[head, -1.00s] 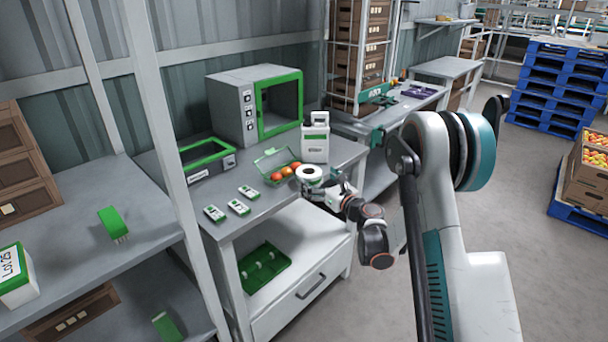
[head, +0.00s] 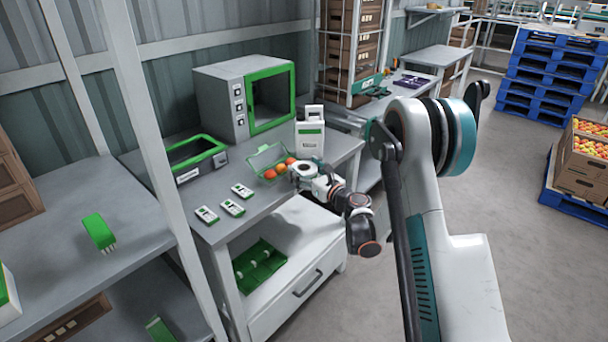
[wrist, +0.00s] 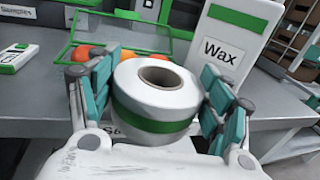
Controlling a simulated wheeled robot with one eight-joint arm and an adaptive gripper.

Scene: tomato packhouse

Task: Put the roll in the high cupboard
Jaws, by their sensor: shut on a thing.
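The roll, white with a green band and a hollow core, stands upright between the teal fingers of my gripper (wrist: 157,92). The wrist view shows the roll (wrist: 150,126) up close with both fingers against its sides. In the head view the roll (head: 302,167) and my gripper (head: 318,180) are at the front edge of the grey bench, beside a clear green-rimmed box (head: 258,160) of tomatoes. I cannot tell whether the roll touches the bench. No high cupboard can be made out in these views.
A white "Wax" container (head: 310,140) stands close behind the roll. A green-framed machine (head: 245,98) and a green-rimmed tray (head: 198,158) are farther back. Several small white-green devices (head: 232,207) lie front left. A metal post (head: 150,130) rises at left. Open floor lies right.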

